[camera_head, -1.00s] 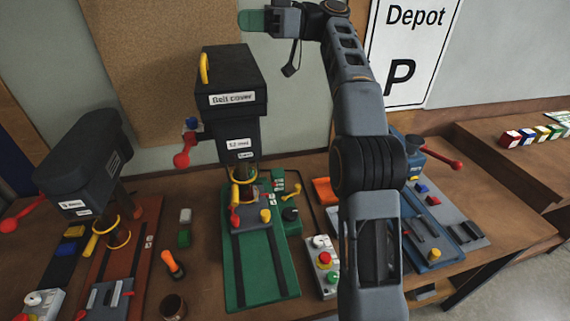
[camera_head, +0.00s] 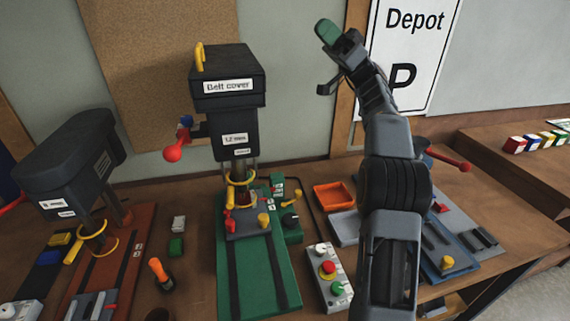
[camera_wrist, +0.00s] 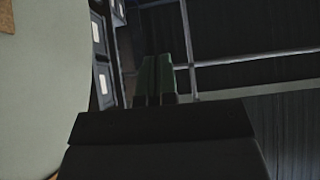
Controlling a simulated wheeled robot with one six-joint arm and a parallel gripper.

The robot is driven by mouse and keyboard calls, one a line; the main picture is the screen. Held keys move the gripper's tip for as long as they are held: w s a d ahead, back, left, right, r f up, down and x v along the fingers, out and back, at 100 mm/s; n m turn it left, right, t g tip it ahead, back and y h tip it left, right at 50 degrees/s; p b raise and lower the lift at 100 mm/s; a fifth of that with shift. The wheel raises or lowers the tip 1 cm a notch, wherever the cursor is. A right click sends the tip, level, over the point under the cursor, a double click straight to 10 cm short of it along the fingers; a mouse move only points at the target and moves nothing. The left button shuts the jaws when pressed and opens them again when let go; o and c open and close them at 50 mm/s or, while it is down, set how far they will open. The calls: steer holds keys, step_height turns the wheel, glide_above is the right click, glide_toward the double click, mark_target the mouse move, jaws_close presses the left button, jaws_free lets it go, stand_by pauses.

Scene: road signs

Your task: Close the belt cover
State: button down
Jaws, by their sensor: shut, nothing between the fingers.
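The belt cover (camera_head: 228,62) is the dark box lid with a "Belt cover" label and a yellow handle (camera_head: 199,58) at its left. It sits roughly level on top of the middle drill press head (camera_head: 236,130). I can make out no clear gap beneath its front, but its back edge is hard to judge. My gripper (camera_head: 327,33) is up and to the right of the cover, apart from it, with green fingertips pointing up and left. In the wrist view, the green fingers (camera_wrist: 155,78) are together with nothing between them.
A red-knobbed lever (camera_head: 175,154) sticks out left of the middle press. A second dark drill press (camera_head: 70,160) stands at left. An orange tray (camera_head: 333,196) and a button box (camera_head: 327,275) lie right of the green base (camera_head: 258,275). The wall is close behind.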

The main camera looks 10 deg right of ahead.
steer(key=b+v, duration=0.2)
steer(key=v, duration=0.4)
steer(key=w+a+f+m+t+h+p, duration=0.25)
steer(key=a+m+t+h, duration=0.35)
steer(key=m, duration=0.5)
steer(key=s+a+f+m+h, duration=0.7)
steer(key=s+a+f+h, duration=0.15)
steer(key=a+f, duration=0.3)
steer(key=s+d+f+h, duration=0.3)
steer(key=s+f+h, duration=0.3)
steer(key=s+f, duration=0.3)
steer(key=s+d+f+h+p, duration=0.1)
steer(key=s+d+f+h, duration=0.1)
steer(key=s+f+h, duration=0.4)
steer(key=s+f, duration=0.3)
steer(key=s, duration=0.1)
steer(key=shift+s+d+g, duration=0.2)
steer(key=shift+d+g, duration=0.15)
steer(key=shift+g, duration=0.05)
steer(key=shift+a, duration=0.1)
